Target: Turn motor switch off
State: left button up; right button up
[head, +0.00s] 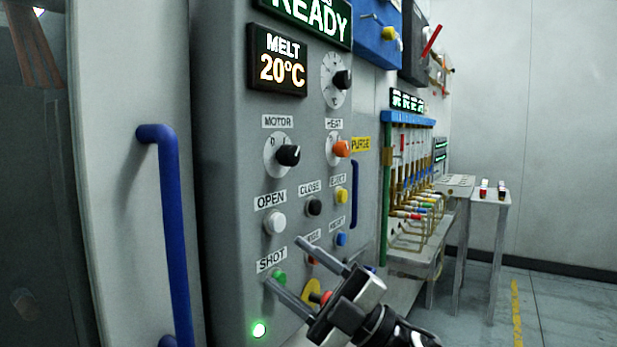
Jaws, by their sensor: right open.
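The motor switch (288,155) is a black rotary knob on a white dial, under a MOTOR label (278,121) on the grey control panel. The knob points up and to the right; the dial marks are too small to read surely. My right gripper (283,263) is below the knob, in front of the lower buttons. Its two fingers are spread apart with nothing between them, and it is apart from the knob. It partly hides the lower labels and buttons. My left gripper is not in view.
An orange HEAT knob (342,148) sits right of the motor knob. White (275,222), black (314,207) and yellow (341,194) buttons lie below. A blue door handle (170,230) stands out at left. A MELT display (278,62) reads 20°C above.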

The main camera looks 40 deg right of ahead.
jog(key=s+r+n+g+y, duration=0.35)
jog(key=r+n+g, duration=0.3)
jog(key=n, duration=0.35)
jog(key=t+h+b, duration=0.2)
jog(key=t+h, duration=0.2)
jog(key=h, duration=0.8)
send_near(296, 156)
jog(key=shift+y, duration=0.35)
jog(key=p+x, duration=0.4)
jog(key=x, duration=0.3)
jog(key=shift+w+r, duration=0.1)
jog(key=shift+w+a, duration=0.2)
jog(key=shift+w, duration=0.45)
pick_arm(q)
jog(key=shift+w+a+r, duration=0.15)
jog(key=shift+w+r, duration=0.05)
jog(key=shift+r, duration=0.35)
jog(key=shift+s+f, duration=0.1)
pick_arm(e)
jog(key=c, duration=1)
